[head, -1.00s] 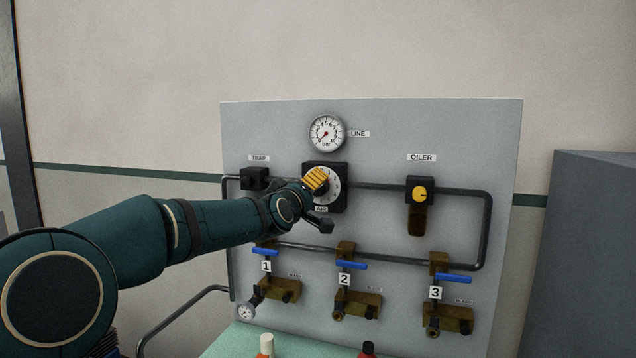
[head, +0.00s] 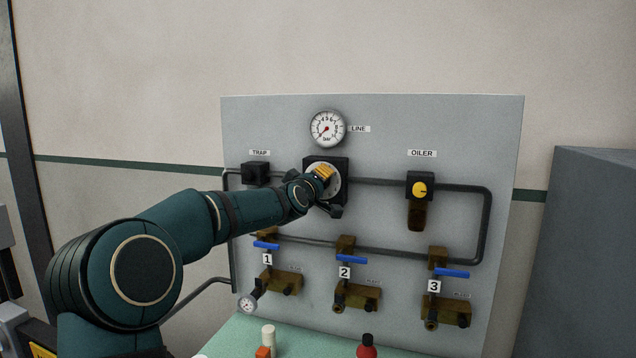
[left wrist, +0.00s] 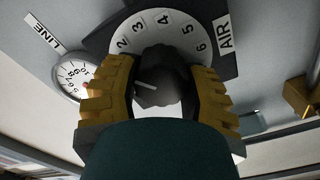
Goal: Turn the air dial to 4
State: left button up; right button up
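The air dial (head: 335,184) is a pale round face on a black square plate on the grey panel, mostly hidden by my arm in the head view. In the left wrist view its face (left wrist: 152,28) shows the numbers 2 to 6, with 4 near the top. Its dark knob (left wrist: 160,82) has a white mark pointing left, away from the 4. My left gripper (left wrist: 160,95) has its yellow fingers on either side of the knob; it also shows at the dial in the head view (head: 328,190). The fingers look apart, and contact is unclear. My right gripper is not in view.
A LINE gauge (head: 327,129) is above the dial. The trap (head: 256,173) is to its left and the oiler (head: 420,189) to its right. Pipes and blue-handled valves (head: 352,260) run below. Bottles, one of them red (head: 367,348), stand on the green surface (head: 235,338).

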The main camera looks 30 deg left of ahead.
pick_arm(q)
jog(key=c, duration=0.3)
jog(key=shift+c, duration=0.2)
jog(key=m, duration=0.6)
jog(key=shift+d+r+m, duration=0.1)
jog(key=shift+d+m, duration=0.05)
jog(key=shift+m, duration=0.15)
jog(key=m, duration=0.3)
jog(key=shift+d+m, duration=0.1)
jog(key=shift+m, duration=0.2)
jog(key=shift+m+b, duration=0.55)
jog(key=shift+m, duration=1.05)
jog(key=o, duration=1.2)
jog(key=shift+w, duration=0.1)
